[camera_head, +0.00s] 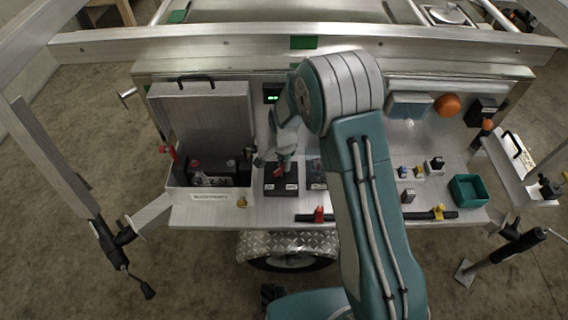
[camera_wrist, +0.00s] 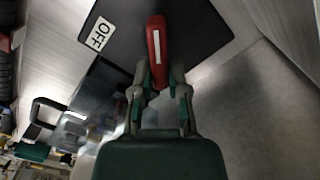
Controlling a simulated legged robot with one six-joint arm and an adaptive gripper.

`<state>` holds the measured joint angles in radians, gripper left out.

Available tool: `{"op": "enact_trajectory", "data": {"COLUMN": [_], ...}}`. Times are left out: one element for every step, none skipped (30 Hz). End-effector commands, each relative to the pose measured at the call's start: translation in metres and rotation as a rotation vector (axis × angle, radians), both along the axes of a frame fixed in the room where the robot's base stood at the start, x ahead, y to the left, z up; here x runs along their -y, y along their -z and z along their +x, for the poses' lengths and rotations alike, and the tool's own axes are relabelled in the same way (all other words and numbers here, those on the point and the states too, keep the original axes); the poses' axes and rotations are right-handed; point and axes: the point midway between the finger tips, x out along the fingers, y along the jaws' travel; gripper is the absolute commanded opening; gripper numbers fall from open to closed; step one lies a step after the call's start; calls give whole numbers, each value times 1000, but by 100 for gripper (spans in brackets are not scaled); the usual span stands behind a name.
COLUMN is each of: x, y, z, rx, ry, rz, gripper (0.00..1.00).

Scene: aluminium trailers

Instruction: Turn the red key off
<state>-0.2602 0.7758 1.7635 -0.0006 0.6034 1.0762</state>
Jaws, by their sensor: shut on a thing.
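The red key (camera_wrist: 156,38), with a white stripe along it, stands on a dark switch plate (camera_wrist: 205,30) in the wrist view. It runs nearly straight up and down in that picture. A white OFF label (camera_wrist: 99,34) lies on the plate's left side, apart from the key. My gripper (camera_wrist: 159,82) has its fingers on both sides of the key's near end and is shut on it. In the head view my gripper (camera_head: 282,162) reaches down to the red key (camera_head: 280,172) over the black switch box (camera_head: 282,188). The fingers hide part of the key.
An open metal box (camera_head: 208,182) with items in it stands left of the switch box. A second dark panel (camera_head: 316,174) is close on its right. Small switches (camera_head: 403,172), a green tray (camera_head: 468,190) and an orange dome (camera_head: 447,105) are farther right. A black bar (camera_head: 380,216) runs along the front.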

Motion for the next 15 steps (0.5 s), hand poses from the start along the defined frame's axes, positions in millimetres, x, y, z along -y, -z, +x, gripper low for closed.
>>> {"op": "enact_trajectory", "data": {"x": [-1, -1, -1, -1, -1, -2, -2, -2, -2, -2, -3, -3, -4, -4, -4], "y": [0, 0, 0, 0, 0, 1, 1, 1, 1, 1, 1, 1, 1, 1, 1], "z": [1, 1, 1, 1, 2, 2, 2, 2, 2, 2, 3, 3, 3, 3, 4], "rx": [3, 3, 3, 3, 3, 3, 3, 3, 3, 3, 3, 3, 3, 3, 3], "ry": [-5, -10, -20, -28, -37, -54, -67, -83, -106, -126, -147, -177, -202, -228, -263], "rz": [1, 1, 1, 1, 1, 1, 1, 1, 2, 2, 2, 2, 2, 2, 2], "gripper": [0, 0, 0, 0, 0, 0, 0, 0, 0, 0, 0, 0, 0, 0, 0]}}
